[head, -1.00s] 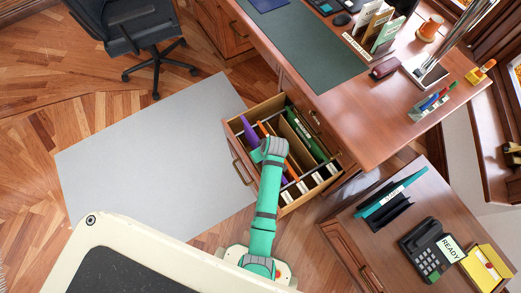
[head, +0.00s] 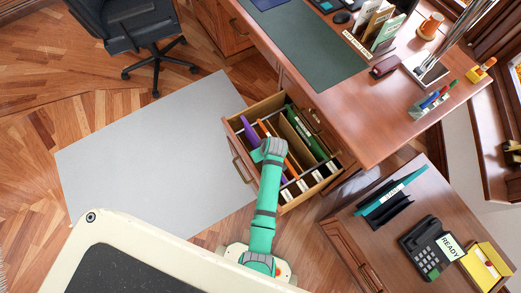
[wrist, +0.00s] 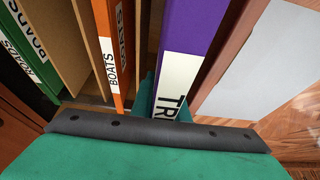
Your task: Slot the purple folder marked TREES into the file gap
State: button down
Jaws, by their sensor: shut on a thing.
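The purple folder (head: 248,134) is inside the open file drawer (head: 232,121), along its left side, partly hidden by my arm. In the wrist view the purple folder (wrist: 193,30) stands on edge, its white label showing "TR" with the rest hidden. My gripper (head: 266,158) is over the drawer and shut on the folder; in the wrist view a teal finger (wrist: 145,97) shows beside the label. The folder is between a wooden divider with the orange BOATS folder (wrist: 108,45) and the drawer's side wall (wrist: 232,50). Its bottom edge is hidden.
A green BOARDS folder (wrist: 22,55) stands farther left in the wrist view. The desk (head: 375,120) overhangs beyond the drawer. A side cabinet (head: 345,235) with a phone (head: 425,248) and a teal file holder (head: 385,205) stands right. A grey mat (head: 150,150) lies clear at left.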

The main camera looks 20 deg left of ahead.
jog(key=shift+f, duration=3.9)
jog(key=c, duration=1.6)
grip_release()
jog(key=shift+c, duration=0.2)
jog(key=v, duration=1)
jog(key=shift+r, duration=0.35)
jog(key=shift+d, duration=0.1)
jog(key=shift+s, duration=0.1)
